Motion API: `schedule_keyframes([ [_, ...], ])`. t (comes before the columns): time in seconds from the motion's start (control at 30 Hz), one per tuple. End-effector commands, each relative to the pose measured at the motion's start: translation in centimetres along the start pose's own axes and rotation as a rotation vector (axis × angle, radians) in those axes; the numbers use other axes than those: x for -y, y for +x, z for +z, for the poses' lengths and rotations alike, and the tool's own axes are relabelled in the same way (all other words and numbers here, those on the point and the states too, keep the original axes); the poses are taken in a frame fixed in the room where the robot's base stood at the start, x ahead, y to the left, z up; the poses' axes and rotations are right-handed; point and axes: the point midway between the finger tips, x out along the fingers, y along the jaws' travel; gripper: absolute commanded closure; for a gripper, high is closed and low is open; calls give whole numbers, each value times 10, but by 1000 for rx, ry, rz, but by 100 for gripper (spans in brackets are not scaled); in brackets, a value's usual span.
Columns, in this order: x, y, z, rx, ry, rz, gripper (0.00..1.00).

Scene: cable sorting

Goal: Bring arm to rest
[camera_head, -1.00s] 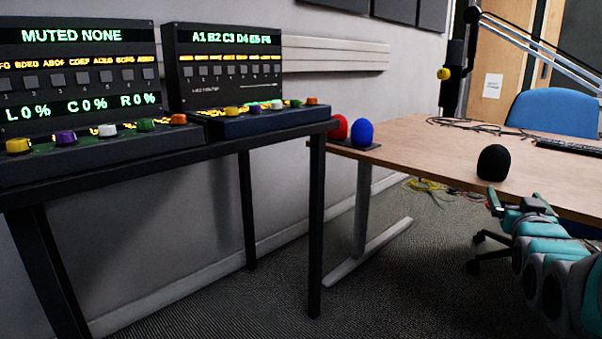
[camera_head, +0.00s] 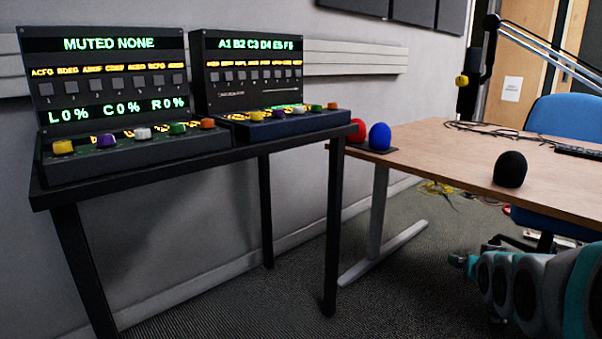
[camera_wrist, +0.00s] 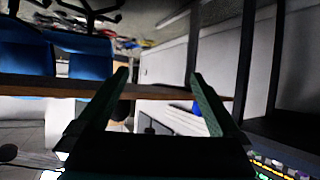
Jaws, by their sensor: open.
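My arm shows in teal and grey at the lower right of the head view, folded low in front of the wooden desk. Its outer end (camera_head: 460,258) is below the desk's edge, and the fingers are hard to make out there. In the wrist view my gripper (camera_wrist: 160,82) has its two dark green fingers spread apart with nothing between them. That view is turned over, with the desk edge crossing behind the fingers.
The wooden desk (camera_head: 440,160) holds a black foam ball (camera_head: 510,169), a blue one (camera_head: 380,136) and a red one (camera_head: 357,131). A black table (camera_head: 45,196) with two control panels stands left. A blue chair (camera_head: 562,118) is behind the desk. Carpet between the tables is clear.

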Motion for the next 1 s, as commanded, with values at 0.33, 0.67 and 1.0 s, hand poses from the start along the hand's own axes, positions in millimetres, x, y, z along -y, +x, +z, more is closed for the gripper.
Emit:
schedule_keyframes([
  [0.33,83,-108,143,611,-141,-112,0],
  [0.67,98,-251,235,1096,-303,-181,0],
  [1.0,97,-272,244,1159,-327,-189,0],
])
